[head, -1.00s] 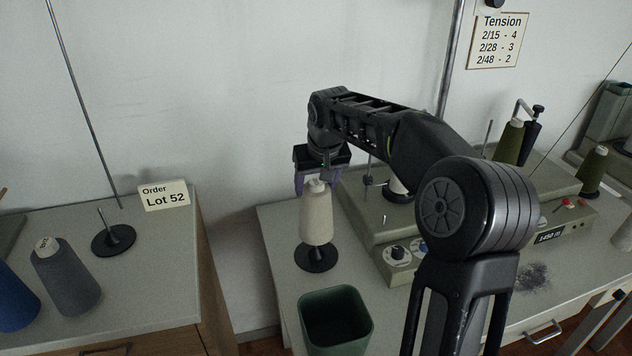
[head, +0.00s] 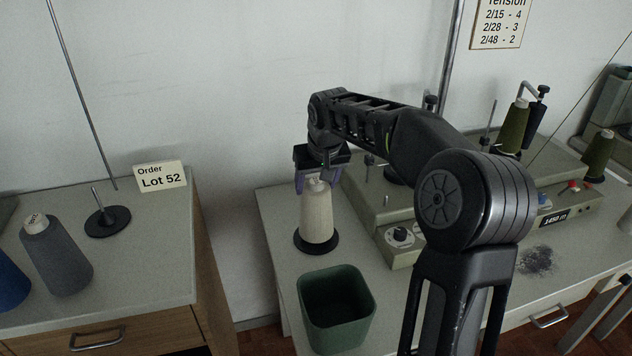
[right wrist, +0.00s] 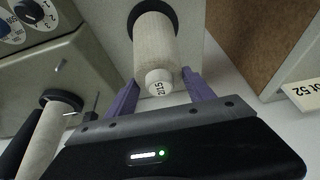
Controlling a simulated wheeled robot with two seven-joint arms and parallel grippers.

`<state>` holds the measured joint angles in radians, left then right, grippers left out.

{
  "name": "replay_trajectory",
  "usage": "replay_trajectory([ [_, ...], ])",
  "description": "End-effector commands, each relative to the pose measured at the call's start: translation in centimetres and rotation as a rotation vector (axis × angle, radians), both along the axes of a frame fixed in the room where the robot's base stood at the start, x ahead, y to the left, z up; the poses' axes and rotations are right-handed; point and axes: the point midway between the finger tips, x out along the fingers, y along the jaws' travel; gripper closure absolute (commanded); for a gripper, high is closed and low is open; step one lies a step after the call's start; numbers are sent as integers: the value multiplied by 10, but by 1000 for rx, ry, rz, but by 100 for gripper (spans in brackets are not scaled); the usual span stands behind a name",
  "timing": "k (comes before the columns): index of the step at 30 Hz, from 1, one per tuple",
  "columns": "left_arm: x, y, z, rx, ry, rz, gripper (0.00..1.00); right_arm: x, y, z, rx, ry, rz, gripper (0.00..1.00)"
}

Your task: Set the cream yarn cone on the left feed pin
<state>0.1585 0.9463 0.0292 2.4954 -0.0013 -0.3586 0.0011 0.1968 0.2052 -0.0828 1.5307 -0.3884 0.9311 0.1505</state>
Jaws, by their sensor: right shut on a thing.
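The cream yarn cone (head: 318,216) stands upright over a black round base (head: 304,247) at the left end of the right-hand table. Its labelled tip (right wrist: 158,83) faces the right wrist camera. My right gripper (head: 318,183) points down and is shut on the cone's top, with a purple finger on each side. The cone's foot appears at or very close to the base; any pin inside the cone is hidden. An empty pin on a black disc (head: 107,221) stands on the left cabinet. My left gripper is out of view.
A green bin (head: 337,310) stands just in front of the cone. The winding machine (head: 400,238) is close on its right. Grey (head: 58,258) and blue (head: 10,285) cones stand on the left cabinet by the Lot 52 card (head: 160,177). Olive cones (head: 598,155) are farther right.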

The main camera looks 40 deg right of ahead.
Motion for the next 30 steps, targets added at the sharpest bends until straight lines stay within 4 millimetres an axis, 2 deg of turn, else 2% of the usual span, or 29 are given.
replay_trajectory([
  [29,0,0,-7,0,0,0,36,0,0,-10,0,-1,0,100],
  [30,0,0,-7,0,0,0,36,0,0,-10,0,-1,0,38],
])
